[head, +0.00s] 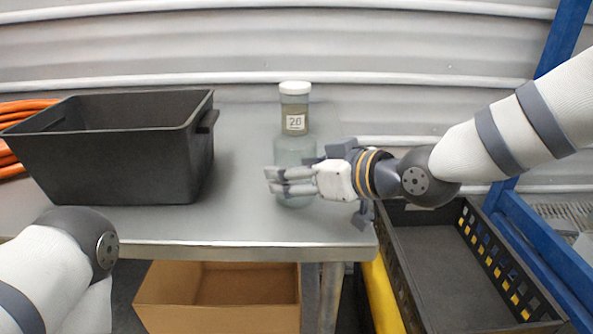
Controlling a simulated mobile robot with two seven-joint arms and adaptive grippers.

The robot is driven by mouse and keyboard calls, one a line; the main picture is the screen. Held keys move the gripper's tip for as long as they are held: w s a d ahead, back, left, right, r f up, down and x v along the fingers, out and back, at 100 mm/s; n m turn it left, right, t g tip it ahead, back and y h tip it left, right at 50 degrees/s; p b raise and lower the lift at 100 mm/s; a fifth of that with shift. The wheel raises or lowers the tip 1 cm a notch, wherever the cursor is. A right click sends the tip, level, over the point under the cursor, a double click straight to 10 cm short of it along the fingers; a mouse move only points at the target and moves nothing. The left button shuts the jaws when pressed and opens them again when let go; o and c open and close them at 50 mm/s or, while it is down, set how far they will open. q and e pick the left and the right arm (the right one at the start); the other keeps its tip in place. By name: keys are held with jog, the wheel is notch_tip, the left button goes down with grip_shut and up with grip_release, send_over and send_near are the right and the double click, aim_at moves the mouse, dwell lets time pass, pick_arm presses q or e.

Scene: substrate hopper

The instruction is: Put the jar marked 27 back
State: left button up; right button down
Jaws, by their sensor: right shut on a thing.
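A clear glass jar (295,151) with a white lid stands upright on the grey metal table (240,215), right of its middle. Its label (295,122) shows a number that looks like 20 or 28, not clearly 27. My right gripper (275,181) reaches in from the right and is shut on the lower part of the jar, its fingers across the front. The gripper hides part of the jar's lower body. My left arm shows at the bottom left, but its gripper is out of view.
A black bin (110,165) stands on the table's left, with orange hose (10,150) behind it. A cardboard box (220,300) sits below the table's front edge. A black crate (440,270) is at the lower right, beside blue posts (545,255). The table between bin and jar is clear.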

jog(key=shift+r, duration=0.1)
jog(key=c, duration=0.6)
grip_release()
jog(key=shift+o, duration=0.2)
pick_arm(q)
jog(key=shift+t, duration=0.6)
jog(key=w+r+p, duration=0.2)
jog(key=w, duration=0.1)
jog(key=shift+r, duration=0.4)
pick_arm(e)
jog(key=v, duration=1.2)
